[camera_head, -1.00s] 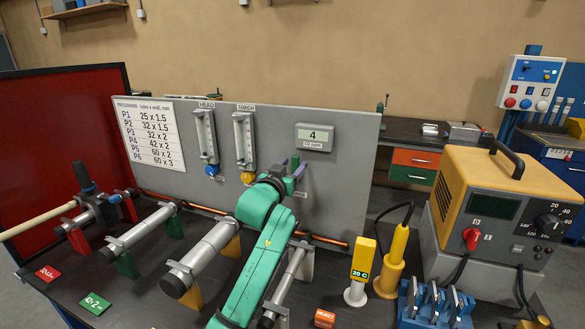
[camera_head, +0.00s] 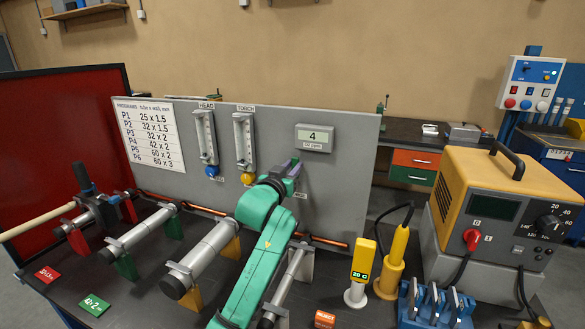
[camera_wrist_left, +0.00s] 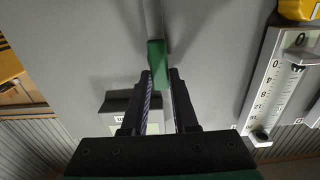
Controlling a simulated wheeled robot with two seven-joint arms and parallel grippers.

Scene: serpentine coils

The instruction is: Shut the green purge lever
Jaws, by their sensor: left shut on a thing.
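The green purge lever (camera_wrist_left: 157,64) shows in the left wrist view, between the fingertips of my left gripper (camera_wrist_left: 161,78). A grey pipe or rod runs away beyond it along the panel. My left gripper is shut on the lever. My right gripper is not in view.
Two flow gauges, HEAD (camera_head: 205,140) and TORCH (camera_head: 244,142), stand left of the gripper. Under my arm are tubes on stands (camera_head: 205,250) and a copper pipe (camera_head: 325,240). A yellow probe (camera_head: 393,265) and an orange power unit (camera_head: 510,200) stand to the right.

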